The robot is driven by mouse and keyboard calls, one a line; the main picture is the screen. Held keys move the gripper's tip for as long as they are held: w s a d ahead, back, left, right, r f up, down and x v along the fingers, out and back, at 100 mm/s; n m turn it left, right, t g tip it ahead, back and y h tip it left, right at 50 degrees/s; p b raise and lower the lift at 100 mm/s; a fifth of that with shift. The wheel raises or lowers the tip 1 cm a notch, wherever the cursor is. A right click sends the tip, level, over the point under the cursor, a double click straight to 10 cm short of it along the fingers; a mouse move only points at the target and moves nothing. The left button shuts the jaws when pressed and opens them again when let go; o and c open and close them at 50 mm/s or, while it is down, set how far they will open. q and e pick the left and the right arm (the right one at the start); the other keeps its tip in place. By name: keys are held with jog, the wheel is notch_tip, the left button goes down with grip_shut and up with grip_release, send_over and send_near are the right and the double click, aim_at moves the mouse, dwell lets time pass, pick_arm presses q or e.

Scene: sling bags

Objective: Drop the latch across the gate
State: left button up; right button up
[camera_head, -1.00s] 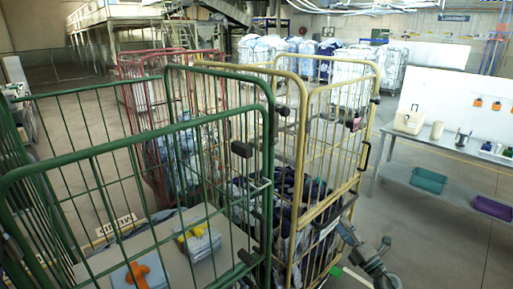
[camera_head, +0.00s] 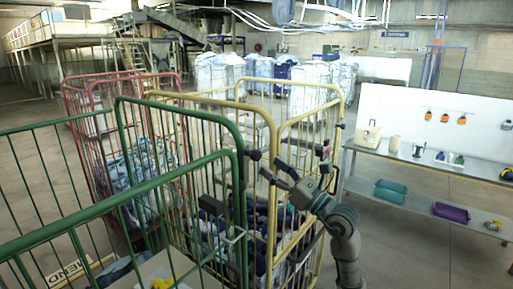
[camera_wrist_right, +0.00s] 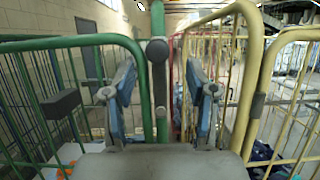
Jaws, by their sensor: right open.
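My right gripper (camera_head: 274,171) is open and empty, in front of the yellow cage (camera_head: 270,215) and beside the upright of the green cage (camera_head: 240,200). In the right wrist view its two blue-grey fingers (camera_wrist_right: 165,98) stand apart on either side of a green upright. A dark round knob (camera_wrist_right: 157,50) with a narrow grey upright bar sits on that post, which looks like the latch; I cannot tell whether the fingers touch it. A green gate frame (camera_wrist_right: 70,42) is to its left and a yellow frame (camera_wrist_right: 247,85) to its right. My left gripper is out of view.
A red cage (camera_head: 85,130) stands behind the green and yellow ones. Dark laundry fills the yellow cage's bottom. A table (camera_head: 385,152) with bins stands at the right, with a teal bin (camera_head: 390,190) and purple bin (camera_head: 450,212) on its shelf. Floor at lower right is clear.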

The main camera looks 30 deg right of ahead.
aim_at(259, 156)
jog(key=x, duration=0.2)
jog(key=p+x, duration=0.1)
jog(key=x, duration=0.2)
jog(key=shift+a+r+p, duration=0.25)
jog(key=shift+r+p, duration=0.05)
jog(key=shift+r, duration=0.15)
jog(key=shift+w+f, duration=0.1)
jog(key=shift+w, duration=0.5)
jog(key=shift+s+a, duration=0.1)
jog(key=shift+s, duration=0.1)
grip_shut()
